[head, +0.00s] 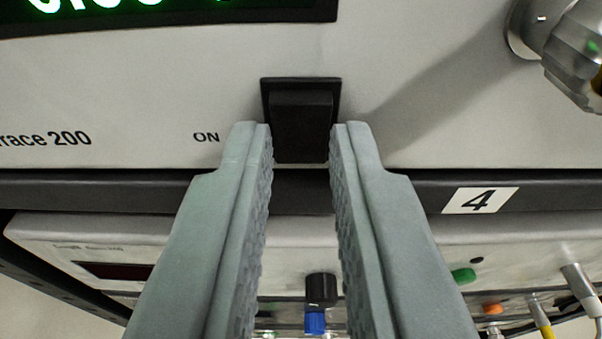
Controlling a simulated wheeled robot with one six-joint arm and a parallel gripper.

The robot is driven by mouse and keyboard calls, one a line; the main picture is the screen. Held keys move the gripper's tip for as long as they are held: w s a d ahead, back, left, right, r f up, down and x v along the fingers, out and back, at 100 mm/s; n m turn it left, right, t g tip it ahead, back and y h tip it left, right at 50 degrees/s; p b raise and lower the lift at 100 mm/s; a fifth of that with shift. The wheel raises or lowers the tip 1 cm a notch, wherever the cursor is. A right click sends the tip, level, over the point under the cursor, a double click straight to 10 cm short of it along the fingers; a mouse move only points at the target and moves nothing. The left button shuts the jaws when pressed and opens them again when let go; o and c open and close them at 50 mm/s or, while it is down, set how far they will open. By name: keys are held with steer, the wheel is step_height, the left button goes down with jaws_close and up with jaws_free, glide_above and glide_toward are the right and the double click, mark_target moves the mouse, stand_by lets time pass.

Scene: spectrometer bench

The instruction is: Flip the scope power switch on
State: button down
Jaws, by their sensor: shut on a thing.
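The scope power switch (300,112) is a black rocker in a black frame on the pale front panel of an instrument. The word "ON" is printed to its left. My gripper (301,135) has its two grey fingers on either side of the rocker's lower part, shut on it. The fingertips partly cover the lower sides of the switch. I cannot tell from this view which way the rocker is tilted.
A lit green display (150,8) is at the top left. A metal connector (575,50) juts out at the upper right. A dark shelf edge with a "4" label (480,200) runs below. Under it, another instrument (180,240) has knobs and plugged cables.

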stand_by(0.4)
steer(key=c, duration=1.4)
jaws_free()
steer(key=shift+o, duration=0.2)
steer(key=shift+s, duration=0.1)
steer(key=s+r, duration=0.2)
steer(key=s, duration=1.5)
steer(key=shift+r, duration=0.1)
